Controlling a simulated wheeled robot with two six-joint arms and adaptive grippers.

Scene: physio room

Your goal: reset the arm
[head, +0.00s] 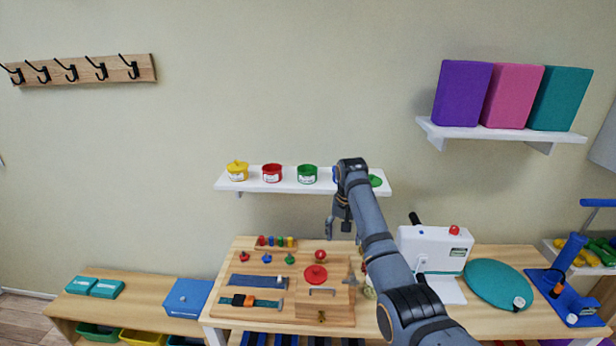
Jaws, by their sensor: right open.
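My right arm reaches up from the lower right, bends in front of the small wall shelf, and its gripper (338,226) hangs pointing down just below that shelf. The gripper is open, with nothing seen between its fingers. It is above the wooden activity board (300,317) on the table and apart from it. My left gripper is not in view.
The shelf (325,188) holds yellow (237,173), red (272,174) and green (307,175) pots and a green lid (375,180); my arm hides part of it. A white device (430,245) and teal disc (497,283) stand right on the table.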

